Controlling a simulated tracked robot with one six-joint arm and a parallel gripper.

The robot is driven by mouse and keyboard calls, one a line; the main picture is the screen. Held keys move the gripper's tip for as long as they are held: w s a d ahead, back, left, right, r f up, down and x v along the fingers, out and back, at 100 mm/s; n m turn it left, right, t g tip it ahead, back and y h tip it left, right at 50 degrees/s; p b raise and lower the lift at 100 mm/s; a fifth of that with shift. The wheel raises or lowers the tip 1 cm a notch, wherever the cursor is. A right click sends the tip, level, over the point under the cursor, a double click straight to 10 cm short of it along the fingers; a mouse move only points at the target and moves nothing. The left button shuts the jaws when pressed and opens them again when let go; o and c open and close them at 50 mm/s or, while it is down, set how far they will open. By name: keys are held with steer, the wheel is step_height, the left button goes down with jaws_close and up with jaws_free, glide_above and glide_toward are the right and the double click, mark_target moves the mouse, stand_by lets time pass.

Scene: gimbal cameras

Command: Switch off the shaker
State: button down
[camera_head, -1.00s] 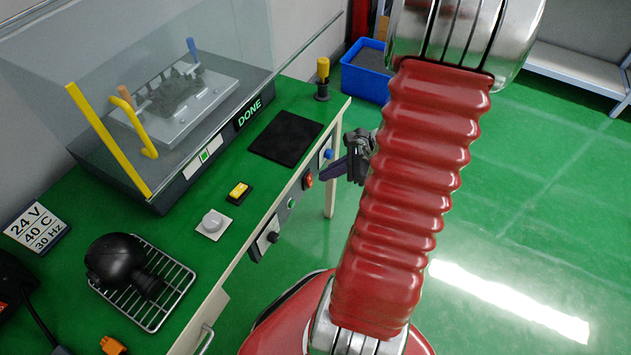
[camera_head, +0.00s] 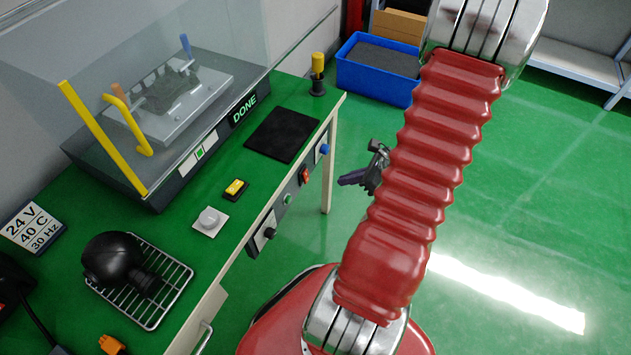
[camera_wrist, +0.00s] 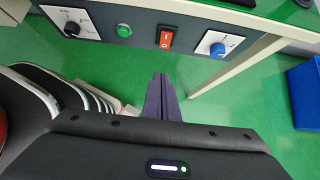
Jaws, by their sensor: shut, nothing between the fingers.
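The shaker (camera_head: 190,105) stands on the green bench under a clear cover with yellow handles; its display (camera_head: 245,108) reads DONE. A red rocker switch (camera_head: 305,176) sits on the bench's front panel between a green button (camera_head: 288,198) and a blue knob (camera_head: 324,149). The wrist view shows the red switch (camera_wrist: 166,38) in front of the fingers, with white marks; which side is pressed I cannot tell. My gripper (camera_head: 343,181) is shut and empty, off the panel to its right; in the wrist view its fingertips (camera_wrist: 161,76) are below the switch, apart from it.
A black-knob dial (camera_head: 268,233) is at the panel's near end. On the bench are a black mat (camera_head: 283,135), a yellow-topped button box (camera_head: 235,189), a wire rack (camera_head: 175,300) and a yellow-topped post (camera_head: 318,75). A blue bin (camera_head: 375,85) stands on the floor. Open floor lies right.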

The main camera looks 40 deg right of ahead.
mark_target(306, 176)
steer(key=w+r+x, duration=0.1)
steer(key=w+x, duration=0.1)
steer(key=x, duration=1)
steer(key=shift+a+r, duration=0.3)
steer(key=shift+r, duration=0.05)
steer(key=shift+d, duration=0.1)
